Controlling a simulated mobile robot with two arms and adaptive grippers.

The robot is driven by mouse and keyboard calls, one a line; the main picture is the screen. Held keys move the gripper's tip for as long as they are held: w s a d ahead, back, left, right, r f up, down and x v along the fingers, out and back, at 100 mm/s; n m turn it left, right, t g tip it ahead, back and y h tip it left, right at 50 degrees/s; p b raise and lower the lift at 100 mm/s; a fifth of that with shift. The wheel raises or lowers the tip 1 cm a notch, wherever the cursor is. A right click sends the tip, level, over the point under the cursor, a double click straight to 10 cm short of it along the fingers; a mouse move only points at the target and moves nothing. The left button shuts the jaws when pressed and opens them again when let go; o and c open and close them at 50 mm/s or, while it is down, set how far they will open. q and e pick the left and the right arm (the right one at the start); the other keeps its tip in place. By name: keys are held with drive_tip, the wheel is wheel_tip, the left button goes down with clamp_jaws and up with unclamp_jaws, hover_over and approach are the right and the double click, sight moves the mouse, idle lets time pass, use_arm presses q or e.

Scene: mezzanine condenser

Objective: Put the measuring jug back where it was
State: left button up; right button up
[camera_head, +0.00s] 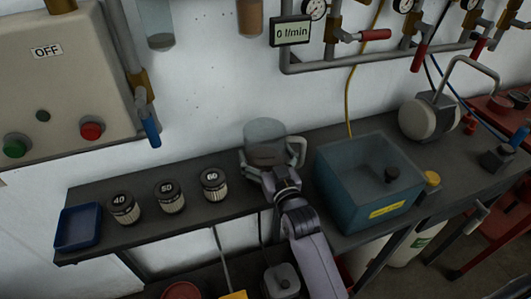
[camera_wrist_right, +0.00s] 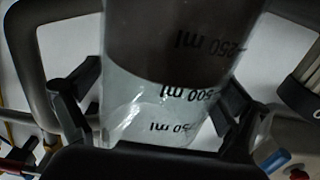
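The measuring jug (camera_head: 265,132), a clear vessel, is upright above the bench between the filter marked 60 and the blue tank. Its lower part looks dark. My right gripper (camera_head: 272,163) reaches it from the front, one finger on each side. In the right wrist view, the jug (camera_wrist_right: 165,95) fills the space between the fingers of this gripper (camera_wrist_right: 160,115), which lie against its walls. Its 250 ml and 500 ml marks appear upside down, and the dark part ends near the 500 ml mark. Whether its base touches the bench is hidden. My left gripper is not in view.
On the bench (camera_head: 235,205), several filters, including the one marked 60 (camera_head: 214,184), and a blue tray (camera_head: 78,228) stand left. The open blue tank (camera_head: 368,188) is close on the right. Pipes with red-handled valves (camera_head: 375,35) and a flow display (camera_head: 291,31) hang above.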

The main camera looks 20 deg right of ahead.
idle(0.3)
drive_tip(key=shift+r, duration=0.15)
drive_tip(key=s+b, duration=0.1)
drive_tip(key=s, duration=1.1)
drive_tip(key=shift+d, duration=0.2)
drive_tip(key=s+a+f+n+g+y, duration=0.1)
drive_tip(key=a+f+g, duration=0.15)
drive_tip(key=f, duration=1.05)
drive_tip(key=s+a+f+g, duration=0.1)
drive_tip(key=s+f+g, duration=0.15)
drive_tip(key=f, duration=0.95)
drive_tip(key=s+f+g, duration=0.2)
drive_tip(key=s+f, duration=0.2)
drive_tip(key=f, duration=0.4)
drive_tip(key=s+f+g, duration=0.2)
drive_tip(key=s+f, duration=0.1)
drive_tip(key=f, duration=0.5)
drive_tip(key=s+d+f+g, duration=0.2)
drive_tip(key=s+f, duration=0.4)
drive_tip(key=s, duration=0.3)
drive_tip(key=s+d+f+g+h, duration=0.1)
drive_tip(key=s+d+f+g, duration=0.2)
drive_tip(key=s, duration=0.7)
drive_tip(key=s+d+f+n+g, duration=0.1)
drive_tip(key=s+d+f+g, duration=0.2)
drive_tip(key=s+f, duration=0.5)
drive_tip(key=shift+s+d+f+h, duration=0.3)
drive_tip(key=shift+s+d, duration=0.4)
drive_tip(key=shift+d, duration=0.05)
